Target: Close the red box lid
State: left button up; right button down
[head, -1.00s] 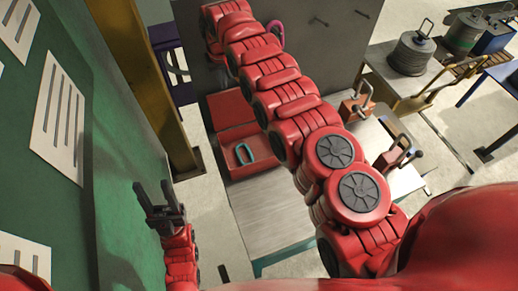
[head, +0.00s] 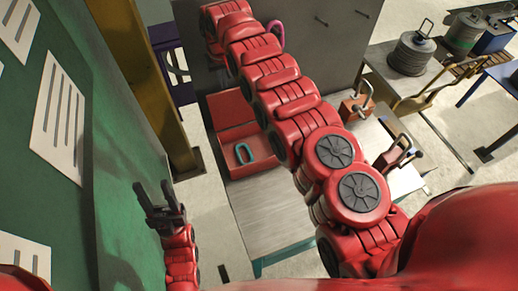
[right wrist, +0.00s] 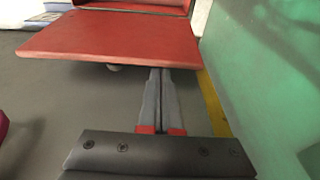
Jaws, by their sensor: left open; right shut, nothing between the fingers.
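The red box (head: 254,167) sits on the table with its lid (head: 230,109) raised at the back. A teal U-shaped piece (head: 244,153) lies inside. My right arm crosses in front of the box's right side and hides part of it; its gripper cannot be made out in the head view. In the right wrist view my right gripper (right wrist: 160,72) is shut and empty, its fingertips at the near edge of a red panel (right wrist: 115,38) that looks like the lid. I cannot tell whether they touch. My left gripper (head: 159,190) is open and empty, left of the table.
A green board (head: 110,170) with papers stands at the left, beside a yellow post (head: 140,75). A grey panel (head: 330,50) rises behind the box. Red-orange padlock-like pieces (head: 357,107) stand on the table at the right. The table front (head: 270,210) is bare.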

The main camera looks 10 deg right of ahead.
jog(key=shift+f+b, duration=0.5)
jog(key=shift+f, duration=0.25)
jog(key=shift+r, duration=0.15)
jog(key=shift+r, duration=0.25)
jog(key=shift+r+p, duration=1.15)
jog(key=shift+r, duration=1.6)
jog(key=shift+f, duration=0.1)
